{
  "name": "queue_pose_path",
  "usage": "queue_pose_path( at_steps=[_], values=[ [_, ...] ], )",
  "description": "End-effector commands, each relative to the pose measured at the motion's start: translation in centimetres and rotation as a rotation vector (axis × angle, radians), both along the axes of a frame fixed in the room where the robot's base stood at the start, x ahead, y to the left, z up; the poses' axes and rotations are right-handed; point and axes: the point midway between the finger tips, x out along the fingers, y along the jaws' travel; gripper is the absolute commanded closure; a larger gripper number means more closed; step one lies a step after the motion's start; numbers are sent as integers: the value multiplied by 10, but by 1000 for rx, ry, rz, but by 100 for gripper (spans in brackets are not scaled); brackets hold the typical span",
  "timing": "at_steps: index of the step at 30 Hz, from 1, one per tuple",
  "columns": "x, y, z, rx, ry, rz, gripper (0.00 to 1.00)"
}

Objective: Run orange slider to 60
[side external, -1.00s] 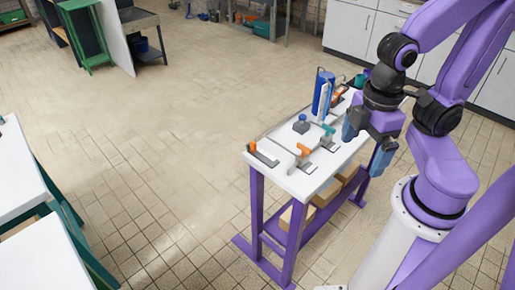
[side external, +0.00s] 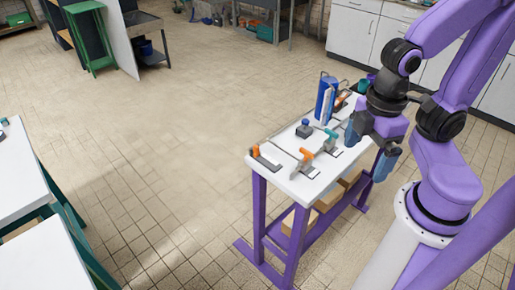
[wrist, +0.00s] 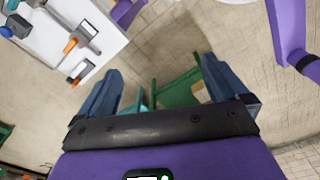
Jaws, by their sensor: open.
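A low track with an orange knob (side external: 256,151) sits at the near left corner of the white table; it looks like the orange slider. A second orange-handled fixture (side external: 304,156) stands on a plate at the near edge. Both orange parts show at upper left in the wrist view, one orange handle (wrist: 70,46) and, nearer, another (wrist: 75,80); I cannot tell which is which. Scale marks are too small to read. My gripper (side external: 369,152) is open and empty, beside the table's right edge, apart from the fixtures. Its spread fingers (wrist: 162,70) have floor between them.
The white table (side external: 292,184) also holds a teal-handled fixture (side external: 330,140), a dark blue block-like item (side external: 304,129) and a tall blue cylinder (side external: 325,98) at the back. Boxes (side external: 328,196) lie on its lower shelf. Floor left of the table is clear.

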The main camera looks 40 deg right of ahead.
Motion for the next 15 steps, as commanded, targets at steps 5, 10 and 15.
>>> queue_pose_path(
  at_steps=[5, 10, 15],
  values=[
    [0, 0, 0, 0, 0, 0, 0],
    [0, 0, 0, 0, 0, 0, 13],
    [14, 8, 2, -2, 2, -54, 60]
  ],
)
